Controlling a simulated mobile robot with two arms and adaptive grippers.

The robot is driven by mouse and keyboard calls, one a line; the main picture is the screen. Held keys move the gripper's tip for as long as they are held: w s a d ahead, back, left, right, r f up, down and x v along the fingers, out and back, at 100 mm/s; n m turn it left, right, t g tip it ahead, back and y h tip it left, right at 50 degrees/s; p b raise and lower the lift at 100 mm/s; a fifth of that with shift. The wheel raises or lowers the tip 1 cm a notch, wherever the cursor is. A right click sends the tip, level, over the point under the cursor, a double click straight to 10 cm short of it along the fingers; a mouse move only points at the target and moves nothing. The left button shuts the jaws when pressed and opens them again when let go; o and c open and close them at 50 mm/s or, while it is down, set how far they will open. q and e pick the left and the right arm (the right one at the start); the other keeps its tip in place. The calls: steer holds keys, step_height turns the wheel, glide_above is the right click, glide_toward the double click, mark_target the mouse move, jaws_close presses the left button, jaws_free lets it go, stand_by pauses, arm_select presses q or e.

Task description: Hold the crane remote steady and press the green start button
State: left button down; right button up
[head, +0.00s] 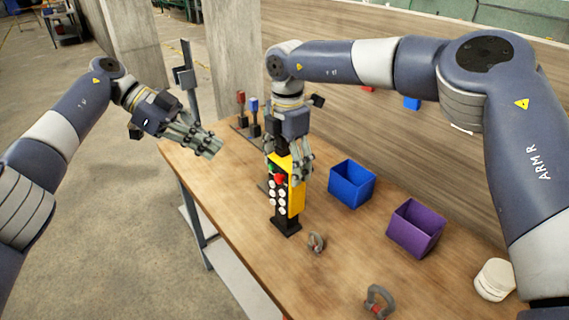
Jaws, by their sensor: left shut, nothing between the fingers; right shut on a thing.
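The crane remote (296,202) is a yellow and black box with rows of round white buttons, a red button (280,179) and a green button (271,167) near its top. It stands upright on a black base on the wooden table. My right gripper (289,172) reaches down from above and is shut on the upper part of the remote, partly hiding it. My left gripper (212,148) is shut and empty, over the table's left edge. It is apart from the remote, to its left and pointing right.
A blue bin (352,184) and a purple bin (415,228) stand right of the remote. A grey shackle (317,242), another shackle (379,300) and a white jar (494,279) are nearer the front. Red and blue-topped tools (253,118) stand at the back. The table's left part is clear.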

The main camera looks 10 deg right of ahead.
mark_target(271, 167)
arm_select(q)
steer(key=w+d+f+n+t+h, duration=0.4)
steer(key=d+f+n+t+h, duration=0.15)
steer(key=d+f+t, duration=0.35)
steer(key=s+a+r+n+t+y, duration=0.2)
steer(key=s+a+n+t+y, duration=0.5)
steer(key=s+n+t, duration=0.4)
steer(key=a+n+t, duration=0.1)
steer(key=n+t, duration=0.2)
steer(key=n, duration=0.3)
steer(key=shift+s+r+n+y, duration=0.15)
steer(key=shift+s+n+y, duration=0.15)
steer(key=shift+n+y, duration=0.05)
steer(key=shift+d, duration=0.1)
steer(key=w+d, duration=0.4)
steer(key=d, duration=0.3)
steer(key=shift+d, duration=0.4)
steer(key=shift+d, duration=0.1)
